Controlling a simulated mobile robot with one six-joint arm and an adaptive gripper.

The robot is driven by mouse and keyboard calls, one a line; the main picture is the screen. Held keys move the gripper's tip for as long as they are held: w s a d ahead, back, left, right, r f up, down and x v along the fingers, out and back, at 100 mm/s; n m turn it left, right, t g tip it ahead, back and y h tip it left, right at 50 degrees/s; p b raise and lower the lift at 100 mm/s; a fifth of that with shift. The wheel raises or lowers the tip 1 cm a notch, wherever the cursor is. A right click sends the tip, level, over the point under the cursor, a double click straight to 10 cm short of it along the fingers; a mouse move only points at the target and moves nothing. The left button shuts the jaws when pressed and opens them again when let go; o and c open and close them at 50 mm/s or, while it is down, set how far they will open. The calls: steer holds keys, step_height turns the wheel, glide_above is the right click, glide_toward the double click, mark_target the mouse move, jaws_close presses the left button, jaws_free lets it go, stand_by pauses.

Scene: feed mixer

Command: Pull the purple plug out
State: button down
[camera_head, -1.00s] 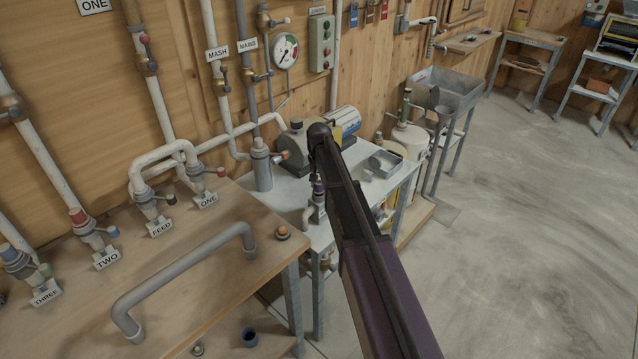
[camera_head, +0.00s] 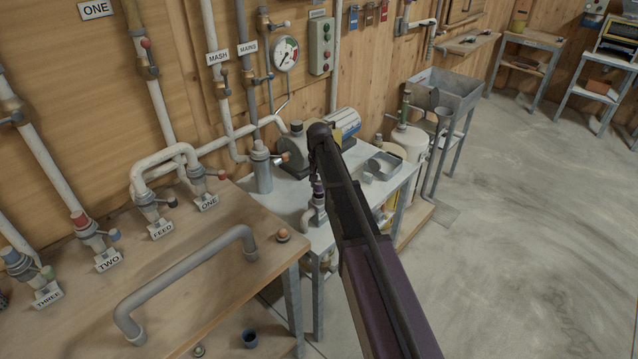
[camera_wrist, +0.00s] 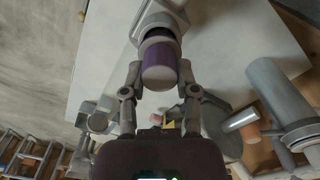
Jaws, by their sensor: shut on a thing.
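The purple plug (camera_wrist: 158,52) is in the wrist view, with a grey rounded end facing the camera. Its far end meets a grey pipe fitting (camera_wrist: 158,18); I cannot tell how deep it sits. My gripper (camera_wrist: 161,72) has one finger on each side of the plug and is shut on it. In the head view the plug (camera_head: 318,187) shows as a small purple patch above the upright pipe fitting (camera_head: 318,212) on the metal table. My dark arm hides part of the gripper there.
The grey metal table (camera_head: 290,190) also holds a pump with a blue motor (camera_head: 343,121) and a small metal tray (camera_head: 383,165). A wooden bench (camera_head: 215,235) with a grey curved pipe (camera_head: 185,270) stands at left. Open floor (camera_head: 520,220) lies at right.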

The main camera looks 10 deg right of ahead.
steer(key=shift+r+p, duration=2.35)
steer(key=shift+r, duration=0.1)
